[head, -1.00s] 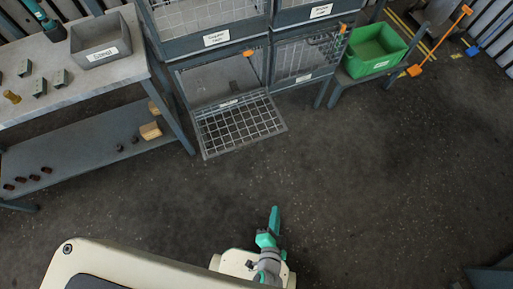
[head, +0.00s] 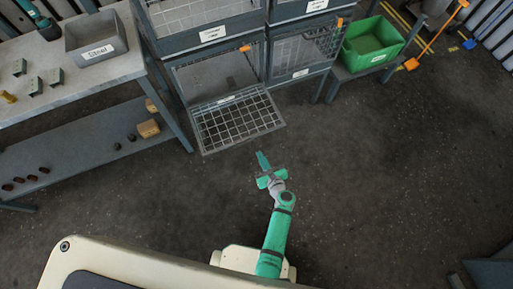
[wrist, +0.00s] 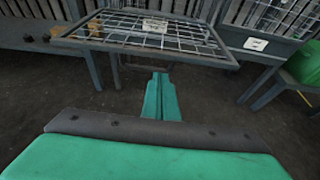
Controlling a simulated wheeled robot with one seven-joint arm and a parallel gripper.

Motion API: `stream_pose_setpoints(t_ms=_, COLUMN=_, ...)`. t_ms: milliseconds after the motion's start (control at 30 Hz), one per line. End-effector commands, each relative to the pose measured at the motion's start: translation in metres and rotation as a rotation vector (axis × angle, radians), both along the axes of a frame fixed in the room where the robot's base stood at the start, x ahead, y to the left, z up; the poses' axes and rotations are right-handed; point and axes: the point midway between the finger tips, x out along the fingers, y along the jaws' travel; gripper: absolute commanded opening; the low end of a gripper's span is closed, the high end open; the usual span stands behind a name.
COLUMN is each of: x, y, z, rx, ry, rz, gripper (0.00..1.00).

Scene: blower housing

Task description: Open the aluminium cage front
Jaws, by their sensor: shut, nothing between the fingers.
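Wire-mesh cages stand in a grey rack at the back. The lower left cage has its mesh front (head: 237,122) swung down, sticking out towards me, and its opening (head: 215,75) is uncovered. This lowered front also shows in the wrist view (wrist: 190,38), with a label too small to read. The lower right cage front (head: 308,47) is upright and shut. I cannot tell from the labels which is the aluminium cage. My green gripper (head: 262,157) is shut and empty, just in front of the lowered front, apart from it. Its fingers show in the wrist view (wrist: 161,80).
A workbench (head: 85,85) with a grey bin (head: 95,38) stands on the left. A green crate (head: 371,42) sits on a low stand at the right of the cages. An orange-handled tool (head: 433,38) stands farther right. The floor between me and the rack is clear.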

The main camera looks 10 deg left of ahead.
Motion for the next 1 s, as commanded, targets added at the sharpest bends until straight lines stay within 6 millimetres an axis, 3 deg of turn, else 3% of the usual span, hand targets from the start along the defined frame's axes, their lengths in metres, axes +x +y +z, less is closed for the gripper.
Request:
stream_pose_setpoints(t_ms=500, x=0.06, y=0.041, z=-0.028, rx=-0.003, ry=-0.001, rz=0.002, gripper=0.0)
stream_pose_setpoints(t_ms=1000, x=0.072, y=0.05, z=-0.035, rx=-0.005, ry=-0.001, rz=0.002, gripper=0.0)
